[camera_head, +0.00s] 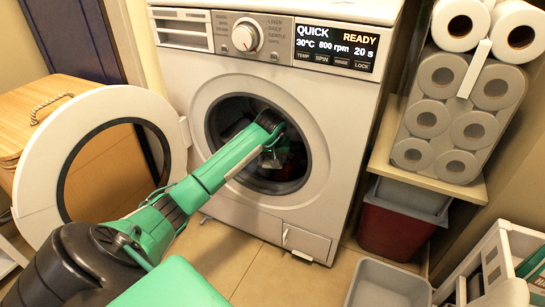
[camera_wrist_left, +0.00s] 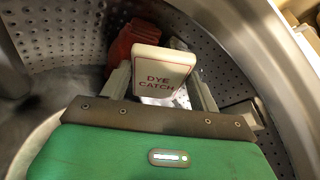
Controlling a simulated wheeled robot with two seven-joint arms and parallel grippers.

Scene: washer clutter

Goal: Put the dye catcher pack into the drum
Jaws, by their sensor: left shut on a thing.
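The washer (camera_head: 270,60) stands ahead with its round door (camera_head: 40,165) swung open to the left. My left arm reaches through the opening into the drum (camera_wrist_left: 60,35), whose perforated metal wall fills the back of the left wrist view. My left gripper (camera_head: 275,155) is inside the opening. In the left wrist view its fingers (camera_wrist_left: 162,88) are on either side of the dye catcher pack (camera_wrist_left: 160,68), a small white box with red lettering, and hold it. The pack is hard to make out in the head view. My right gripper is not in view.
A red item (camera_wrist_left: 130,42) lies in the drum behind the pack. The metal rim (camera_wrist_left: 275,60) curves close on the right. Outside are a toilet roll rack (camera_head: 455,115), a dark red bin (camera_head: 395,228), a grey tub (camera_head: 385,285) and a wooden box (camera_head: 55,110).

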